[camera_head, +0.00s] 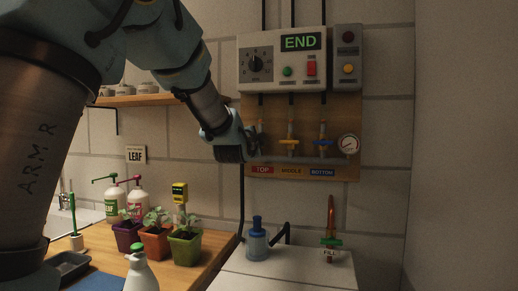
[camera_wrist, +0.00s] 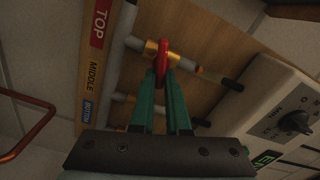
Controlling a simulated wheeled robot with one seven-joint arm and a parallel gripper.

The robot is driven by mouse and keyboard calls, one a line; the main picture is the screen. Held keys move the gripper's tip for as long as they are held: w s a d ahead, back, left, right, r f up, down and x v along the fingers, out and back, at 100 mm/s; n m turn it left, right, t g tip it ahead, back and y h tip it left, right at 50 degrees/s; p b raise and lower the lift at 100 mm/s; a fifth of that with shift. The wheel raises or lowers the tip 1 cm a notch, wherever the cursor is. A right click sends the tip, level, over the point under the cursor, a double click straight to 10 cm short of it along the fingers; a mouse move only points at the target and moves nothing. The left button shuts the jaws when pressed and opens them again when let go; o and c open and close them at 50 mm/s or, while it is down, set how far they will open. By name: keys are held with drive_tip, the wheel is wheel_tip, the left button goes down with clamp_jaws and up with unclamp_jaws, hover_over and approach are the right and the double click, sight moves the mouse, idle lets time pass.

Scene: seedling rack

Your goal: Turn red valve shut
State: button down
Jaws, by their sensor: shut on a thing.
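The red valve handle (camera_wrist: 162,58) shows in the wrist view on a brass body, seen nearly edge-on. It lies roughly crosswise to its short branch pipe. My gripper (camera_wrist: 161,78) has its green fingers closed on the handle from below in that view. In the head view my gripper (camera_head: 252,141) is at the left end of the valve row, above the red TOP label (camera_head: 262,169), and hides the red handle.
A yellow valve (camera_head: 289,141) and a blue valve (camera_head: 322,141) stand to the right, then a gauge (camera_head: 348,145). A control box (camera_head: 282,61) reading END hangs above. Potted seedlings (camera_head: 155,240) and bottles stand on the bench below.

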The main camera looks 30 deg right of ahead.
drive_tip(key=shift+w+a+f+m+b, duration=0.1)
drive_tip(key=shift+m+b, duration=0.3)
drive_tip(key=shift+m, duration=0.4)
drive_tip(key=shift+w+a+m+b, duration=0.1)
drive_tip(key=shift+m+b, duration=0.3)
drive_tip(key=shift+m, duration=0.4)
drive_tip(key=c, duration=1.1)
unclamp_jaws()
drive_tip(key=shift+a, duration=0.1)
drive_tip(key=shift+o, duration=1)
drive_tip(key=shift+d+m, duration=0.2)
drive_tip(key=shift+m, duration=0.1)
drive_tip(key=shift+s+f, duration=0.1)
drive_tip(key=shift+s, duration=0.05)
drive_tip(key=b+v, duration=0.2)
drive_tip(key=v, duration=0.9)
